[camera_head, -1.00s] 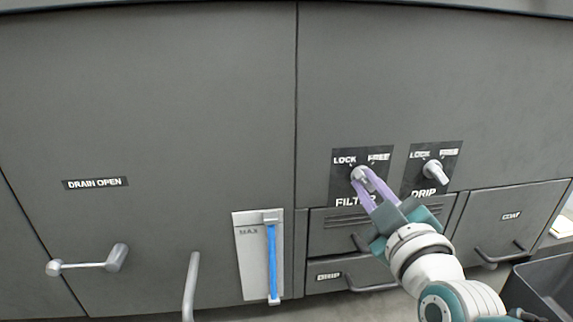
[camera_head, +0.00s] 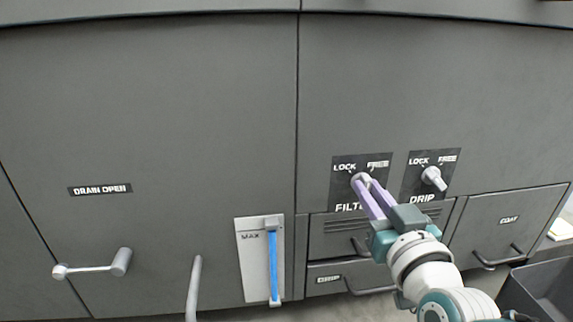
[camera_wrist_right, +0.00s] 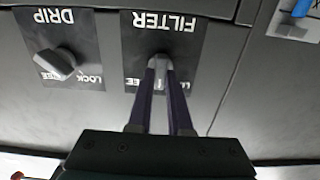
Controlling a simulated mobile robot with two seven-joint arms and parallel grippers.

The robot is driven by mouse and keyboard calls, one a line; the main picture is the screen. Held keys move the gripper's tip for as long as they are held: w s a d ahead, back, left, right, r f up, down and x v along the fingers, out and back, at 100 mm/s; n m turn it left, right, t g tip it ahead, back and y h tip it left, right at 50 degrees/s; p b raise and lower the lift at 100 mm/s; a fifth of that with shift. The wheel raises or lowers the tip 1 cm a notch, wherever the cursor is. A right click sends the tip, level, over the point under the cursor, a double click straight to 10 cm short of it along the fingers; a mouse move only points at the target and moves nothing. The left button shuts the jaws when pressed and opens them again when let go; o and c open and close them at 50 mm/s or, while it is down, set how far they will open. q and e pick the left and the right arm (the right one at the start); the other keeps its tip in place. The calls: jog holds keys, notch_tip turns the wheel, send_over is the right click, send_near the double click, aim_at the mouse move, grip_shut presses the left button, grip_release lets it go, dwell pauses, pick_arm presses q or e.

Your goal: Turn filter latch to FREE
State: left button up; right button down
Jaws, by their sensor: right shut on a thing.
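The filter latch (camera_head: 359,179) is a small grey knob on a dark plate marked LOCK at left and FREE at right. My right gripper (camera_head: 366,184) reaches up to it from the lower right, its purple fingers shut on the latch. The right wrist view, upside down, shows the grey latch (camera_wrist_right: 159,66) between the two fingers (camera_wrist_right: 161,88). The fingers cover part of the plate and of the FILTER lettering in the head view. Which mark the latch points to cannot be told. My left gripper is not in view.
The similar drip latch (camera_head: 432,178) sits close by on the right. Drawers with bar handles (camera_head: 498,257) lie below. A gauge with a blue strip (camera_head: 273,262) and a crank handle (camera_head: 92,268) are at left. A dark bin (camera_head: 540,290) stands at lower right.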

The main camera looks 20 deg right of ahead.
jog(key=m, duration=0.4)
jog(key=shift+d+m, duration=0.1)
jog(key=shift+m, duration=0.2)
jog(key=m, duration=0.3)
jog(key=shift+m, duration=0.8)
jog(key=c, duration=0.8)
grip_release()
jog(key=shift+c, duration=0.2)
jog(key=shift+s, duration=0.15)
